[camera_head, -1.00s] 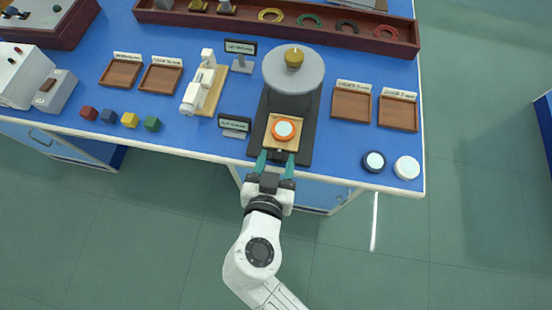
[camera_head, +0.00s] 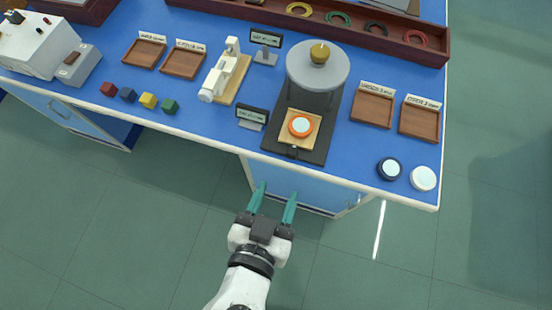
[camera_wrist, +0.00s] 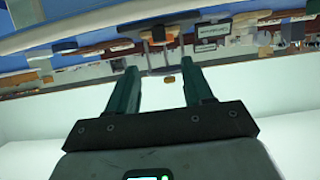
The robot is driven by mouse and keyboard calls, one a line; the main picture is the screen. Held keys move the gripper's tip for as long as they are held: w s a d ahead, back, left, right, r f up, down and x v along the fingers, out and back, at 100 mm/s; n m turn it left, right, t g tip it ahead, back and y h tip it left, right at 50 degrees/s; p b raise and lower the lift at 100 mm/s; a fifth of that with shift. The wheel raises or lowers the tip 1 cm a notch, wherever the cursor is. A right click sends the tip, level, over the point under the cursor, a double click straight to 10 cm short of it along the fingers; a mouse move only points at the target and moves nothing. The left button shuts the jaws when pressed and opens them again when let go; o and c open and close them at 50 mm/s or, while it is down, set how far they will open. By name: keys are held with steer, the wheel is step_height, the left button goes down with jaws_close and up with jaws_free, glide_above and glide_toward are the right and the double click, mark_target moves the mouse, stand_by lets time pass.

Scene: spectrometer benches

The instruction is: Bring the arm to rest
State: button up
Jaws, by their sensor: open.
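My gripper (camera_head: 273,203) is open and empty, its two green fingers apart. In the head view it is off the front edge of the blue bench (camera_head: 200,115), over the floor. An orange ring-shaped piece with a pale centre (camera_head: 301,125) sits on a small wooden plate on the dark base of the instrument with a round grey top (camera_head: 318,66). My gripper is apart from it. In the wrist view the two fingers (camera_wrist: 160,88) show with a gap between them, and the bench edge lies beyond.
Wooden trays (camera_head: 373,107) stand at the right of the bench and others at the left. A dark puck (camera_head: 389,168) and a white puck (camera_head: 423,178) are near the front right corner. The floor (camera_head: 130,220) in front is clear.

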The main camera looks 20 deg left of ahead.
steer(key=shift+d, duration=0.1)
steer(key=w+d+f+m+g+h, duration=0.15)
steer(key=d+f+g, duration=0.25)
steer(key=d, duration=0.5)
steer(key=w+d+f+g+h, duration=0.25)
steer(key=d+f, duration=0.25)
steer(key=d, duration=0.4)
steer(key=s+d+f+g+y, duration=0.2)
steer(key=s+d+g, duration=0.1)
steer(key=d, duration=0.3)
steer(key=s+d+f+n+g+y, duration=0.1)
steer(key=s+d+f+g+y, duration=0.1)
steer(key=s+d, duration=0.4)
steer(key=shift+d+f+g, duration=0.25)
steer(key=shift+d+g, duration=0.3)
steer(key=shift+d, duration=0.1)
